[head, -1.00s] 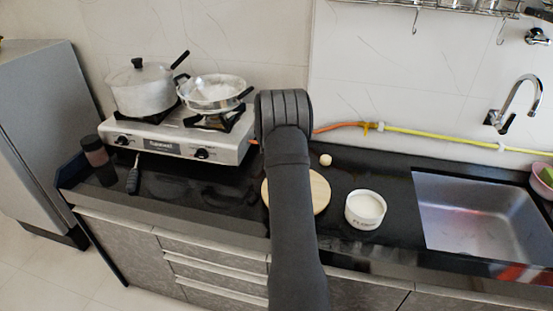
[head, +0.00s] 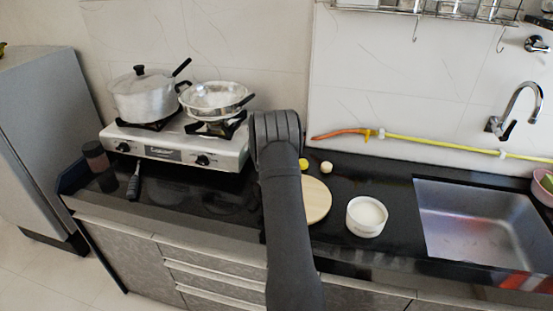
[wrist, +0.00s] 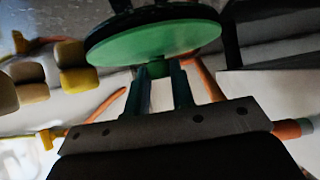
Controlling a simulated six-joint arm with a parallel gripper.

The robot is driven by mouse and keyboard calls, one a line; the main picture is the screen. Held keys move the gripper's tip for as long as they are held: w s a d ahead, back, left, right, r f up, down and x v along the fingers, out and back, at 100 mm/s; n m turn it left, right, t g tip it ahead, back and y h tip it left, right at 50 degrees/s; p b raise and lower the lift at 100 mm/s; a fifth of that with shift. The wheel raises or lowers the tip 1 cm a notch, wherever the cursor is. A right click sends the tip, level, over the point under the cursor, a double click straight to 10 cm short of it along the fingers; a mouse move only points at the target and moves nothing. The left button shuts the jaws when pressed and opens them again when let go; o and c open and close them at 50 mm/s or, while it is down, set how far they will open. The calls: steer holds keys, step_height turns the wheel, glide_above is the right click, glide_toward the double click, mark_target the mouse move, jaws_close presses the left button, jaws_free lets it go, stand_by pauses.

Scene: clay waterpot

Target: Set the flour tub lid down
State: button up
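In the wrist view my gripper (wrist: 160,74) has its two fingers on the short knob under a round green lid (wrist: 150,38). The lid is held clear of the fingers' sides. In the head view my arm hides my gripper and the lid. The white flour tub (head: 366,217) stands on the dark counter, right of my arm, with its top open and white flour showing inside.
A round wooden board (head: 316,201) lies between my arm and the tub. Small yellow (head: 303,164) and cream (head: 326,168) things sit behind it. A gas stove (head: 175,148) with two pots is at left, a sink (head: 480,220) at right.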

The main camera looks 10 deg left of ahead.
steer(key=o, duration=0.4)
steer(key=shift+o, duration=0.2)
steer(key=shift+s+r, duration=0.1)
steer(key=shift+r, duration=0.15)
steer(key=v, duration=1.2)
steer(key=x, duration=1.2)
steer(key=shift+f, duration=0.1)
steer(key=shift+r, duration=0.8)
